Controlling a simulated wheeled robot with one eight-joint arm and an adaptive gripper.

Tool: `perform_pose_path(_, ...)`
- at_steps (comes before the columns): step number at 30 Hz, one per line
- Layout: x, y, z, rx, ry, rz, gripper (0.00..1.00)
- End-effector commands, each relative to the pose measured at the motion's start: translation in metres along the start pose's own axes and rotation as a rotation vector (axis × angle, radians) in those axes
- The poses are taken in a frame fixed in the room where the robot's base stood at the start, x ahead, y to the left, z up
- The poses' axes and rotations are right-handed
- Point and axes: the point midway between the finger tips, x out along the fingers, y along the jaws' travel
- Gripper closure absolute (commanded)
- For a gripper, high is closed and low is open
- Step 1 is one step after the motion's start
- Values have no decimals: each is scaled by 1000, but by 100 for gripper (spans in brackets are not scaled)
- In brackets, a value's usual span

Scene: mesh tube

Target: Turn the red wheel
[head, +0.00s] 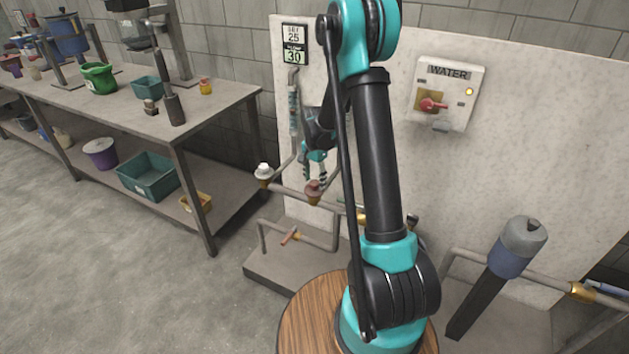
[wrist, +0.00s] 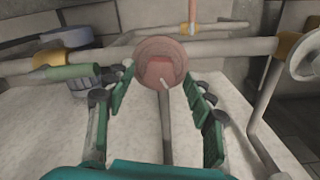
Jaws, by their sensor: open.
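The red wheel (head: 313,188) is a small reddish-brown knob on the horizontal pipe by the wall panel. In the wrist view the red wheel (wrist: 162,62) is a round disc near the top centre. My gripper (head: 315,182) hangs just above it, pointing down. In the wrist view my gripper (wrist: 160,85) is open, with its green-padded fingers on the left and right of the wheel. I cannot tell whether the fingers touch its rim. My arm hides part of the piping in the head view.
A white wheel (head: 264,171) sits close by on the pipe's left. Pipes run around the gripper. A red-handled valve (head: 290,236) is lower down. A WATER box (head: 446,94) is on the panel. A workbench (head: 225,98) stands left; the floor before it is clear.

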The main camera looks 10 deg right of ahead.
Motion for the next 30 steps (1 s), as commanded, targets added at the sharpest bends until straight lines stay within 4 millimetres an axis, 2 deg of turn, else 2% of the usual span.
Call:
perform_pose_path(11,5,0,0,0,0,0,46)
perform_pose_path(23,5,0,0,0,0,0,96)
perform_pose_path(30,5,0,0,-20,0,0,96)
